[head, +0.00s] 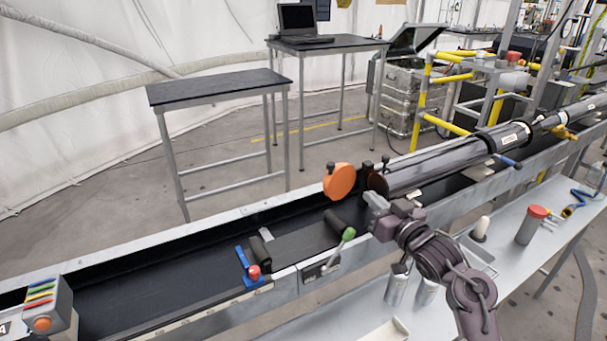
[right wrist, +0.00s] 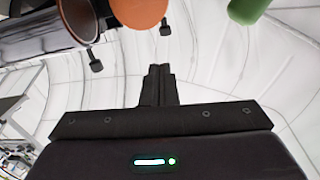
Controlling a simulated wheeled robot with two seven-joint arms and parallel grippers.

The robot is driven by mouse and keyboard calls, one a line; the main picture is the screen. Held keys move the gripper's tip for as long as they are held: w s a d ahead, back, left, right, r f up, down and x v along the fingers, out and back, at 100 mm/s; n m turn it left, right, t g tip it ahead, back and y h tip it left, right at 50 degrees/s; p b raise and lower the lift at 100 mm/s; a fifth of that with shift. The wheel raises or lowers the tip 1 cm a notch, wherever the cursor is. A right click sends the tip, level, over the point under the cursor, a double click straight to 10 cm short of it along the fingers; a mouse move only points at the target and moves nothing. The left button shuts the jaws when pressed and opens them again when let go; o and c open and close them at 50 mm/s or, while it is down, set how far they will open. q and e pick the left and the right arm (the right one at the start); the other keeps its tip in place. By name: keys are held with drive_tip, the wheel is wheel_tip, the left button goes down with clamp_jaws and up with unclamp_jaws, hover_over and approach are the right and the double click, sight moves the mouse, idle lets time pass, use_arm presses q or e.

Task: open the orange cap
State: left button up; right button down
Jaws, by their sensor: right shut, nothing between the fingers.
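The orange cap (head: 339,182) is a round disc standing on edge, swung away from the dark tube (head: 430,165). A gap shows between the cap and the tube's open end. In the right wrist view the cap (right wrist: 138,10) is at the top edge, beside the open tube mouth (right wrist: 80,18). My right gripper (head: 370,199) is shut and empty, a little right of the cap and near the tube's end. Its closed fingers (right wrist: 160,72) point toward the cap in the right wrist view, apart from it. My left gripper is out of view.
A green-knobbed lever (head: 348,234) and a red-knobbed blue piece (head: 253,273) sit along the trough (head: 190,240). The side bench (head: 505,235) holds a red-topped cylinder (head: 531,225). Black-topped tables (head: 220,88) stand behind.

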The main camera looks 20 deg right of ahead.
drive_tip(key=n, duration=0.1)
drive_tip(key=p, duration=0.2)
approach(329, 168)
drive_tip(key=shift+y, duration=0.3)
drive_tip(key=w, duration=0.5)
drive_tip(key=shift+w+d+r, duration=0.1)
drive_tip(key=shift+w+d, duration=0.2)
drive_tip(key=shift+w+a+p, duration=0.1)
drive_tip(key=shift+w+p, duration=0.2)
drive_tip(key=shift+w, duration=0.15)
drive_tip(key=shift+w+a, duration=0.3)
drive_tip(key=shift+w, duration=0.55)
drive_tip(key=shift+w+a, duration=0.35)
drive_tip(key=shift+w, duration=0.5)
drive_tip(key=shift+s, duration=0.1)
